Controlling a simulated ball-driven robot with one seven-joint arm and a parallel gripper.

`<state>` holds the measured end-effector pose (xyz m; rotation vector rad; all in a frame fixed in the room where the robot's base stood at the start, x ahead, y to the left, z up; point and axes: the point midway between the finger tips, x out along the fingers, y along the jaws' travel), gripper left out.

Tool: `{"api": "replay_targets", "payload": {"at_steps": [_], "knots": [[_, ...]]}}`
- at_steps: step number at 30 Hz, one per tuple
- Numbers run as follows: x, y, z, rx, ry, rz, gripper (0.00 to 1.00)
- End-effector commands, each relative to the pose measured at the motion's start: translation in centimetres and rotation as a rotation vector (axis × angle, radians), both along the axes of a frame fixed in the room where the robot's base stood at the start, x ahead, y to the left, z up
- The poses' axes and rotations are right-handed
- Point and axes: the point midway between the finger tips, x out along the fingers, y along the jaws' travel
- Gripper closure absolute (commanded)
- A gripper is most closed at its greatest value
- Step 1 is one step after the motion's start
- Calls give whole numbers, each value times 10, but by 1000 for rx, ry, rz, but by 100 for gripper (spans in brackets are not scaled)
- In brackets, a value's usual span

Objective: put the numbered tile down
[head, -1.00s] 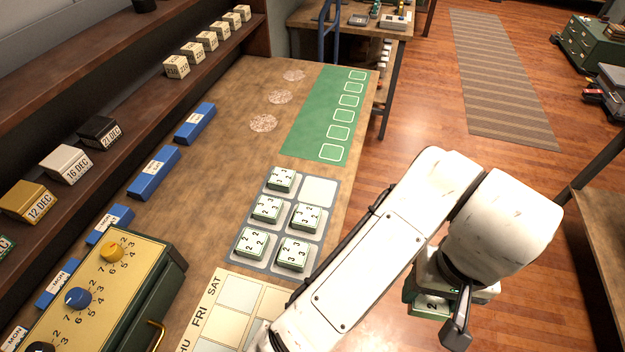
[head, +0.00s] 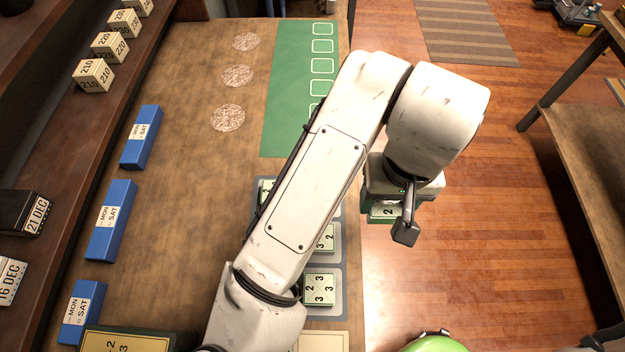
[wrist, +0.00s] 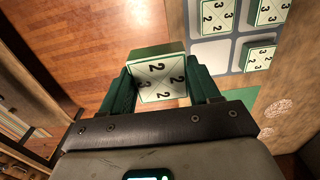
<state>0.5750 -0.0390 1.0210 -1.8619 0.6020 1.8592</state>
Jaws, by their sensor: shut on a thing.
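My gripper (wrist: 162,88) is shut on the numbered tile (wrist: 160,80), a white-topped green block with 2s on its face, held between two green fingers. In the head view my gripper (head: 395,195) and the tile's edge (head: 382,212) show just right of the table's edge, over the floor. The grey tray (head: 339,260) on the table is partly hidden by my arm. It holds several similar tiles (head: 319,289). The wrist view shows an empty pale cell (wrist: 211,54) in the tray, right of the held tile.
A green mat (head: 285,75) with white outlined squares lies farther back on the table. Three speckled round patches (head: 228,118) and several blue blocks (head: 111,220) lie to its left. A dark shelf with date blocks (head: 94,75) runs along the left. Wooden floor is open at right.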

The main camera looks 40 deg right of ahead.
Motion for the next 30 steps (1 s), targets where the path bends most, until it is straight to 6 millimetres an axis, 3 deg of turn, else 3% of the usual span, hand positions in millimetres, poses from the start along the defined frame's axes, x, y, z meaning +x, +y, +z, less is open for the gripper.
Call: {"api": "replay_targets", "payload": {"at_steps": [10,15,21,30], "knots": [[73,23,-35,-3,5,7,75],[97,30,-67,-5,4,6,75],[113,37,-84,0,2,2,75],[120,39,-113,0,4,3,75]]}}
